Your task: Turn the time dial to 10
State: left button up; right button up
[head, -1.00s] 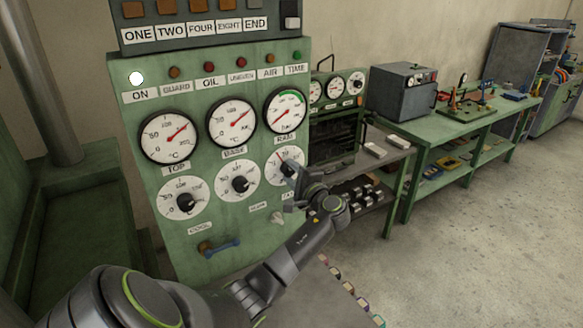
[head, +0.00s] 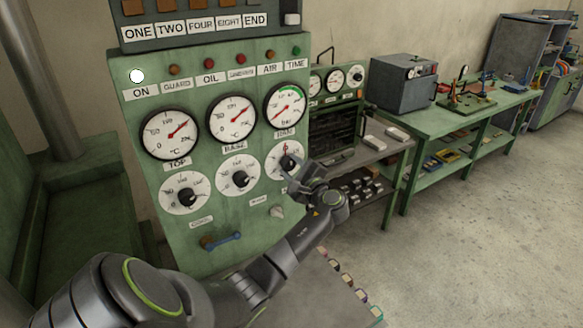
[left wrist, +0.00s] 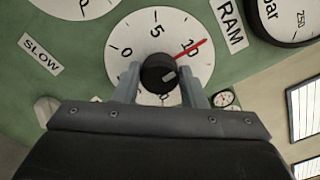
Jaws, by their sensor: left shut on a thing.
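The time dial (head: 279,165) is the round white dial at the right of the lower row on the green panel. In the left wrist view, its face (left wrist: 121,68) shows the numbers 0, 5 and 10. A thin red pointer (left wrist: 195,46) reaches from its black knob (left wrist: 154,66) across the 10, close to that number's lower right side. My left gripper (head: 291,172) is at this dial; in the left wrist view its two fingers (left wrist: 160,82) are shut on the knob, one on each side. The lower face is partly hidden by the gripper. My right gripper is out of view.
Two similar dials (head: 240,192) stand left of it, with several gauges (head: 233,103) above. A pale small knob (head: 277,212) and a blue handle (head: 226,240) stick out lower on the panel (head: 170,240). A green bench (head: 425,130) stands right; the floor there is clear.

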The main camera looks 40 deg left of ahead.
pick_arm(q)
jog(key=shift+f, duration=0.1)
jog(key=o, duration=1)
jog(key=shift+d, duration=0.1)
jog(key=b+v, duration=0.7)
jog(key=v, duration=1)
jog(key=shift+d, duration=0.2)
